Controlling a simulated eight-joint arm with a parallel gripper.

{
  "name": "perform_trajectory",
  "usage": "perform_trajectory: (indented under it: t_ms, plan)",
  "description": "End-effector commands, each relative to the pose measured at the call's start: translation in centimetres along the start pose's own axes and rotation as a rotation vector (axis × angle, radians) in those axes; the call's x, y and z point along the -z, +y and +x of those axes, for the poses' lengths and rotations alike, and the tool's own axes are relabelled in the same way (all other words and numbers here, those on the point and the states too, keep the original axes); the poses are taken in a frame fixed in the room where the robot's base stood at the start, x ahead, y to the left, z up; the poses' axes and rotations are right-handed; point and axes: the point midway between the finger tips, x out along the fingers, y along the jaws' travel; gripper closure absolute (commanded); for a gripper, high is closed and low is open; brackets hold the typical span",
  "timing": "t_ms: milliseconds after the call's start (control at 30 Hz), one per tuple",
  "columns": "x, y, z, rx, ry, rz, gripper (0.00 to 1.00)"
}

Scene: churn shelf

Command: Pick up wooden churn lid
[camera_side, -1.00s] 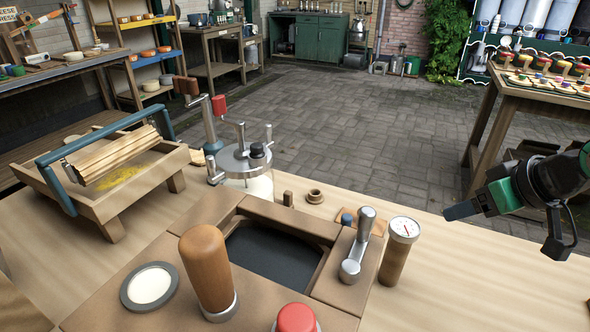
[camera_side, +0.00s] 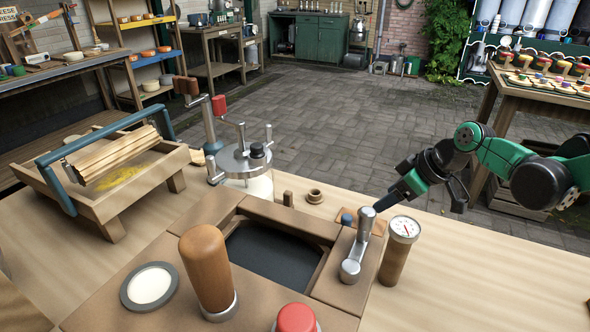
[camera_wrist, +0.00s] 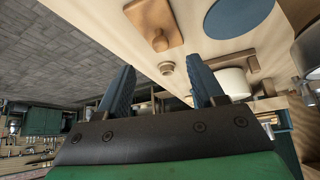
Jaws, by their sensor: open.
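A flat wooden piece with a rounded knob, which looks like the churn lid (camera_wrist: 152,20), lies on the pale tabletop at the top of the wrist view. In the side view a brown board, apparently the same lid (camera_side: 376,224), shows behind a metal crank, which hides part of it. My gripper (camera_side: 386,204) is above the table's far edge, close behind the crank in the side view. Its two dark blue fingers stand apart in the wrist view (camera_wrist: 165,68), with nothing held between them. The lid is apart from the fingers.
The metal crank (camera_side: 354,255) and a dial gauge on a post (camera_side: 403,230) stand near the lid. A small wooden ring (camera_side: 315,196) lies to its left. A metal-lidded vessel (camera_side: 243,165) stands farther left. The table's right side is clear.

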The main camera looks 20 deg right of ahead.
Motion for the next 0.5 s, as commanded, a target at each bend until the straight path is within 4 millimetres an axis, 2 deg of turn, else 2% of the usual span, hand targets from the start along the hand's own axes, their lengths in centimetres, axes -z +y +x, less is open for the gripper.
perform_trajectory:
  t_ms: [100, 267, 500]
  plan:
    - [0.0, 0.2, 1.5, 0.025, 0.004, -0.037, 0.39]
    - [0.0, 0.2, 2.5, 0.035, 0.007, -0.054, 0.39]
    - [0.0, 0.1, 5.1, 0.034, 0.006, -0.054, 0.39]
